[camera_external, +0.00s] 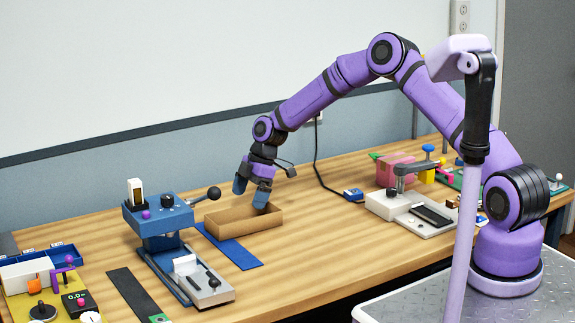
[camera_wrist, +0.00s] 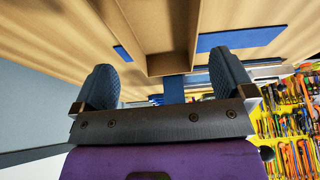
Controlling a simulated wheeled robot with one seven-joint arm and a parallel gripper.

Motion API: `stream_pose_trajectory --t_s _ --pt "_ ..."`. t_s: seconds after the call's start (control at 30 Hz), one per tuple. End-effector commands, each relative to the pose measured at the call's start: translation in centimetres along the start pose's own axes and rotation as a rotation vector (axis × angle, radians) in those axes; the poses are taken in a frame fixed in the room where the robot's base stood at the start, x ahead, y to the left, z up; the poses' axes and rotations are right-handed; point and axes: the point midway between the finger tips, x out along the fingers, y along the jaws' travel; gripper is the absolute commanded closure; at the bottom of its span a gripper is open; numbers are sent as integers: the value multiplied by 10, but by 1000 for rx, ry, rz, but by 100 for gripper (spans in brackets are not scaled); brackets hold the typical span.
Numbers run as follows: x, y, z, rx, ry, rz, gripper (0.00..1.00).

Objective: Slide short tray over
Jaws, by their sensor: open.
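The short tray is an open brown box (camera_external: 228,222) lying across a blue strip (camera_external: 232,250) on the wooden bench. My gripper (camera_external: 251,200) points down over the tray with its blue fingers spread. One fingertip overlaps the tray's inside in the external view; the other is near its far rim. I cannot tell whether either touches it. In the wrist view the tray (camera_wrist: 172,64) shows ahead of and between the spread fingers of my gripper (camera_wrist: 163,66), with nothing held. Parts of the blue strip (camera_wrist: 240,38) show to both sides of the tray.
A blue press (camera_external: 160,222) with a black-knobbed lever stands close left of the tray. A dark strip (camera_external: 133,292) lies front left, near a blue bin (camera_external: 50,256). A white fixture (camera_external: 395,207) stands right. Bench between tray and fixture is mostly clear, with a black cable behind.

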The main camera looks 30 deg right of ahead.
Motion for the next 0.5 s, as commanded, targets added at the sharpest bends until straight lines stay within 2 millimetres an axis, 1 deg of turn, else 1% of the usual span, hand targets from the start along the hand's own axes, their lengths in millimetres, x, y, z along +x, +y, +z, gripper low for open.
stream_pose_trajectory --t_s 0.03,0.2,0.4,0.5 --pt "10 0 0 0 0 -3 0" --pt "38 0 -1 0 1 -2 0" --pt "62 0 0 1 0 0 0" --pt "69 0 0 1 0 0 0"
